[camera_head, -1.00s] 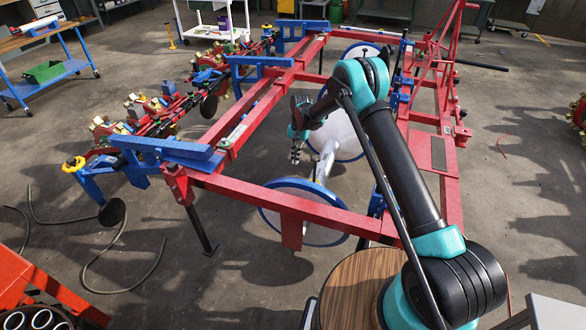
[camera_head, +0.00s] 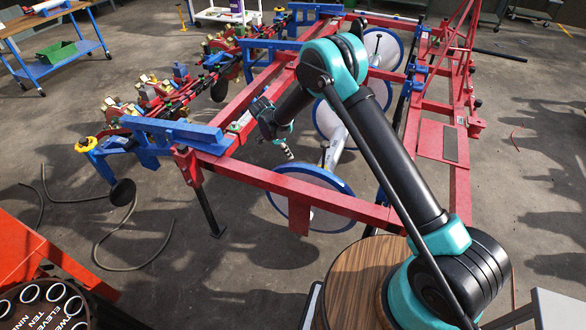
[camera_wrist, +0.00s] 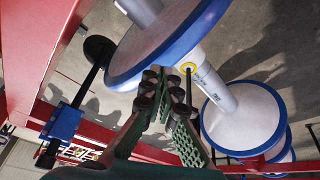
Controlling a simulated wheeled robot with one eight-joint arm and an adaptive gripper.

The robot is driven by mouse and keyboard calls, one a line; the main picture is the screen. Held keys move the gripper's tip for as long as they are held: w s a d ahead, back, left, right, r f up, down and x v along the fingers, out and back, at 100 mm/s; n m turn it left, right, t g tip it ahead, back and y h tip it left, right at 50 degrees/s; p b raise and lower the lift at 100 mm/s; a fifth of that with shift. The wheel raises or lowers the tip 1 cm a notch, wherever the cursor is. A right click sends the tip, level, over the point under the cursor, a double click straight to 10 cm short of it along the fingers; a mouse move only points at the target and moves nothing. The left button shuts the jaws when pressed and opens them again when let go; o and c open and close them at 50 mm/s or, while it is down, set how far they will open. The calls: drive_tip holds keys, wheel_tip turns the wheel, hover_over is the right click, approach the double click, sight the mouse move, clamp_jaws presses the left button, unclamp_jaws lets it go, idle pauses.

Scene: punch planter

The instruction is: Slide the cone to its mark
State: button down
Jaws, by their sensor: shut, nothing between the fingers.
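White discs with blue rims stand along a pale grey shaft (camera_head: 331,155) inside the red frame. The near disc (camera_head: 325,210) and a farther disc (camera_head: 332,118) show in the head view. No part is clearly identifiable as the cone. In the wrist view, a large blue-rimmed disc (camera_wrist: 150,50) is close beyond my fingers, with another disc (camera_wrist: 240,125) at the right. A yellow ring (camera_wrist: 187,66) shows near the shaft (camera_wrist: 217,88); I cannot tell whether it is the mark. My gripper (camera_head: 289,155) is shut and empty above the shaft, also seen in the wrist view (camera_wrist: 165,98). Contact is unclear.
The red frame (camera_head: 270,182) surrounds the discs, with blue brackets (camera_head: 175,135) at its left. Planter units with several coloured parts line the left side. A blue cart (camera_head: 60,67) stands at the back left. Open floor lies left of the frame.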

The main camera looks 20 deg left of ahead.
sight(297, 168)
drive_tip(key=s+a+m+t+h, duration=0.1)
drive_tip(key=s+a+m+t, duration=0.15)
drive_tip(key=s+m, duration=0.35)
drive_tip(key=shift+t, duration=0.45)
drive_tip(key=x, duration=0.9)
drive_tip(key=shift+w+d+r, duration=0.15)
drive_tip(key=shift+w+d, duration=0.2)
drive_tip(key=shift+d, duration=0.15)
drive_tip(key=shift+w+d, duration=0.1)
drive_tip(key=shift+w, duration=0.75)
drive_tip(key=shift+s, duration=0.1)
